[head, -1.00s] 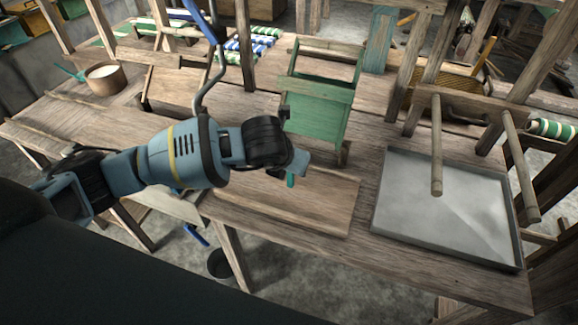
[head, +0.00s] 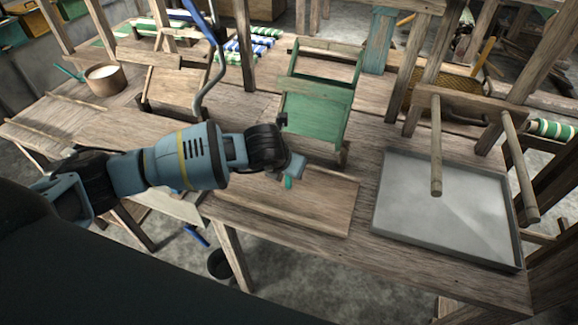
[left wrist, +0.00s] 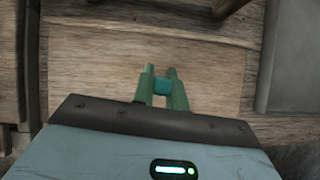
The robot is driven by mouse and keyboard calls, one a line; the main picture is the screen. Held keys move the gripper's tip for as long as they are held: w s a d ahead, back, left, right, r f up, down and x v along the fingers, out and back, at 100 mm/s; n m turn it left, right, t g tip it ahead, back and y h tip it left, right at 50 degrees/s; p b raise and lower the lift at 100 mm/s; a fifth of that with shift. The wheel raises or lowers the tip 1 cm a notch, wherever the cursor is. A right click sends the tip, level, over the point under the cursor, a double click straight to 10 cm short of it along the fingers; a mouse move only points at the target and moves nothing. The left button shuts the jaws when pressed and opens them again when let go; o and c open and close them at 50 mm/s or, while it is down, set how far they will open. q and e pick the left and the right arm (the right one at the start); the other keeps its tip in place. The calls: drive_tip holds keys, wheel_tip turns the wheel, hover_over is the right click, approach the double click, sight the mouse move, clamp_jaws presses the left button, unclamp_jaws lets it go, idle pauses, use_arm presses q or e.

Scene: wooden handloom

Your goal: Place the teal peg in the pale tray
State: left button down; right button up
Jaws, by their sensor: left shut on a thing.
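My left gripper (head: 289,182) is over a wooden board on the near side of the loom table. It is shut on the teal peg (head: 288,183), of which only a small part shows below the wrist. In the left wrist view the teal peg (left wrist: 162,86) sits between the two green fingers of the gripper (left wrist: 161,78). Whether the peg touches the board cannot be told. The pale tray (head: 445,205) is a shallow grey tray to the right of the gripper, and it looks empty. My right gripper is not in view.
The wooden board (head: 325,205) lies flat left of the tray. A green wooden frame (head: 315,115) stands behind the gripper. Two round wooden bars (head: 436,150) project over the tray's far side. A clay-coloured pot (head: 106,80) stands far left. Bare tabletop separates board and tray.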

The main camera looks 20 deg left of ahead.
use_arm(q)
drive_tip(key=shift+f, duration=0.15)
drive_tip(key=c, duration=1.4)
unclamp_jaws()
drive_tip(key=shift+c, duration=0.2)
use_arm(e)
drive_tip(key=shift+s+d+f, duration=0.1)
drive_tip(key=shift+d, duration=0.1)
